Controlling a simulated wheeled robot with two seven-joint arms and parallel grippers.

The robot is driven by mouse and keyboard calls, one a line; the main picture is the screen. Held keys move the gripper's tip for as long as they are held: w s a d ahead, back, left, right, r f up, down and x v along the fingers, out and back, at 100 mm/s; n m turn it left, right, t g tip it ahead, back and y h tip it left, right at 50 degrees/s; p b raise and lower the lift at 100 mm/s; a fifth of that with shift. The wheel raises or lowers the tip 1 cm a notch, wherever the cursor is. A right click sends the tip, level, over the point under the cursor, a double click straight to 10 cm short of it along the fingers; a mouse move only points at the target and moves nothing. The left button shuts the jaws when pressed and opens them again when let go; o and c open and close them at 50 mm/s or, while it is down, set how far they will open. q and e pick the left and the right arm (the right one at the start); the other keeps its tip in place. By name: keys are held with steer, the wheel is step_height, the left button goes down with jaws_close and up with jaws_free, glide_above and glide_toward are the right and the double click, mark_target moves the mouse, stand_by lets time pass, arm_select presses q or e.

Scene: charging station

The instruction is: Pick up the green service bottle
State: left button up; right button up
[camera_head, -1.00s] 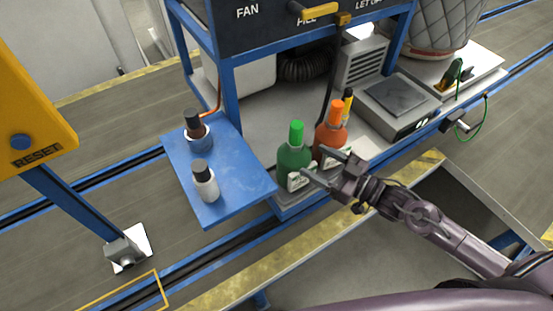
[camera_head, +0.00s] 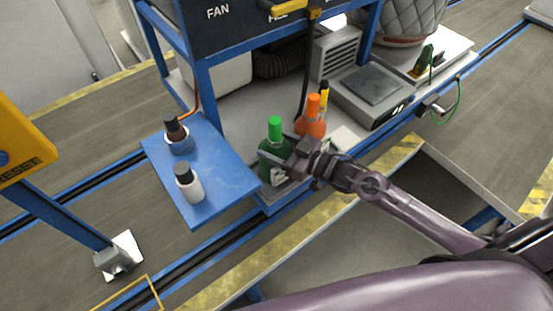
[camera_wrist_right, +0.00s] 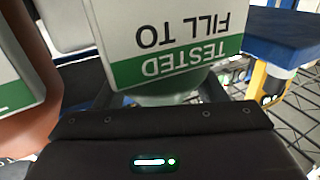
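The green service bottle (camera_head: 275,129) stands upright at the front left of the cart's lower shelf, with a bright green cap and a pale label. My right gripper (camera_head: 273,148) is at the bottle, its fingers open on either side of the body and hiding part of it. In the right wrist view the bottle's white and green label (camera_wrist_right: 175,38) fills the upper middle, between the two dark fingers. Some gap seems to show beside the fingers, and I see no clear grip. My left gripper is not in view.
An orange bottle (camera_head: 312,122) stands close behind, right of the green one, with a yellow bottle (camera_head: 324,95) beyond. A blue side tray (camera_head: 222,178) at left carries a white bottle (camera_head: 189,183) and a dark-capped bottle (camera_head: 176,134). A grey scale (camera_head: 370,95) is right.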

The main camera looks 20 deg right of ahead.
jaws_close()
steer(key=shift+r, duration=0.1)
steer(key=shift+r, duration=0.1)
stand_by(0.3)
